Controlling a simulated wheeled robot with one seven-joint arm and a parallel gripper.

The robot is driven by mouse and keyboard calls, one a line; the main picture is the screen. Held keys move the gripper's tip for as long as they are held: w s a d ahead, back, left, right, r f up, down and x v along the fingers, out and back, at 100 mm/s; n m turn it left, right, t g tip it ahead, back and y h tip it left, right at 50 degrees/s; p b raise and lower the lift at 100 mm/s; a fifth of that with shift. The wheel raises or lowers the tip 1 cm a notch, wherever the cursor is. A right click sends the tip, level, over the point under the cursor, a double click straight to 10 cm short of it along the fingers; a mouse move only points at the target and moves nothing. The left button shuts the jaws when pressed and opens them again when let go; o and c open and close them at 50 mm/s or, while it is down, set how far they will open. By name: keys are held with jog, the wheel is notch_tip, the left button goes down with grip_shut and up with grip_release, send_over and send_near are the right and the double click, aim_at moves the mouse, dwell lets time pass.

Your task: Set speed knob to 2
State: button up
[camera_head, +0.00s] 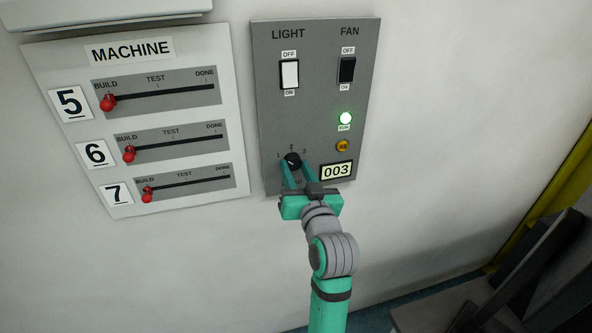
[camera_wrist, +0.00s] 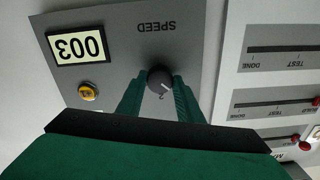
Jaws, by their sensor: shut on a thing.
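The speed knob (camera_head: 292,159) is a small round black dial low on the grey panel, with the numerals 1, 2 and 3 around its top in the head view. My gripper (camera_head: 292,166) is shut on it, one green finger on each side. The wrist view shows the knob (camera_wrist: 159,76) upside down under the word SPEED, between the fingers. Its short white mark points down and slightly right there, close to the numeral 2. I cannot tell its exact setting. A display (camera_head: 337,171) right of the knob reads 003.
The same panel has a white LIGHT switch (camera_head: 289,74), a black FAN switch (camera_head: 347,69), a lit green RUN lamp (camera_head: 345,118) and a yellow button (camera_head: 342,146). A MACHINE board (camera_head: 70,75) with three red-handled sliders is to the left. Bare wall lies to the right.

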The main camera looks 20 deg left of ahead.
jog(key=m, duration=0.5)
jog(key=shift+a, duration=0.15)
jog(key=shift+m, duration=2.1)
jog(key=shift+r, duration=0.1)
jog(key=o, duration=1.1)
jog(key=shift+c, duration=0.2)
jog(key=shift+s, duration=0.1)
jog(key=v, duration=1)
jog(key=shift+s+d, duration=0.25)
jog(key=shift+d, duration=0.05)
